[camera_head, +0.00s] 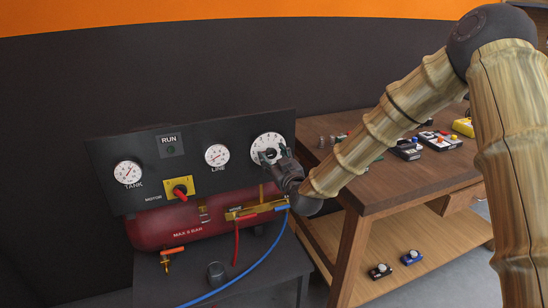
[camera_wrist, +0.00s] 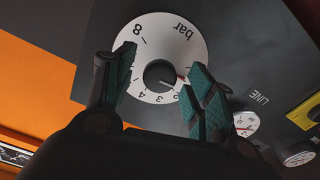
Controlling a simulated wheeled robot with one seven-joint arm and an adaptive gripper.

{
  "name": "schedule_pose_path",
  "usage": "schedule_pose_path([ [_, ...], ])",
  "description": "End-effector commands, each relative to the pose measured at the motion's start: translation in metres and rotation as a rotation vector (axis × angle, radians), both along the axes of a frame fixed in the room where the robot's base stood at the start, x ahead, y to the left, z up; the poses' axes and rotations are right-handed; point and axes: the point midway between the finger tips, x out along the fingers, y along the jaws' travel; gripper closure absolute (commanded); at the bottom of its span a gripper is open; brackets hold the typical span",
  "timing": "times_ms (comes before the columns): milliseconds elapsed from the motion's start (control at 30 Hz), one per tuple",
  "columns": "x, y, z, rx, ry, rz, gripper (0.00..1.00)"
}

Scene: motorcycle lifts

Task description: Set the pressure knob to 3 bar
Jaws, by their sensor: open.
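The pressure knob (camera_wrist: 160,75) is a dark round knob at the centre of a white dial (camera_wrist: 195,48) marked "bar". The dial appears turned in the wrist view, with 8 at upper left and 3 and 4 below the knob. A small red mark shows at the knob's right side; I cannot read its exact value. My gripper (camera_wrist: 161,64) is open, one finger on each side of the knob, apparently not touching it. In the head view the dial (camera_head: 262,140) is at the panel's right end, with my gripper (camera_head: 275,160) over its lower part, hiding the knob.
The dark panel (camera_head: 215,185) also carries a TANK gauge (camera_head: 128,174), a LINE gauge (camera_head: 217,155), a RUN lamp (camera_head: 170,149) and a red motor switch (camera_head: 180,192). Below are a red tank (camera_head: 165,230) and a blue hose (camera_head: 245,273). A wooden bench (camera_head: 400,185) stands right.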

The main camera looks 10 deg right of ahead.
Motion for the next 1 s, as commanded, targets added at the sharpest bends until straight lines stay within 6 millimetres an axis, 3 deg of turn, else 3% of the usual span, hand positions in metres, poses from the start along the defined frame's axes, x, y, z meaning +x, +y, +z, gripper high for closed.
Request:
schedule_pose_path([
  [67, -0.0001, 0.0000, -0.0001, 0.000, 0.000, 0.000, 0.46],
  [300, -0.0002, 0.0000, -0.0001, 0.000, 0.000, 0.000, 0.89],
  [333, -0.0002, 0.0000, -0.0001, 0.000, 0.000, 0.000, 0.91],
  [667, -0.0003, -0.0002, -0.0015, 0.034, 0.008, 0.000, 0.91],
  [1000, -0.0004, 0.0000, -0.0034, 0.247, 0.060, -0.001, 0.91],
])
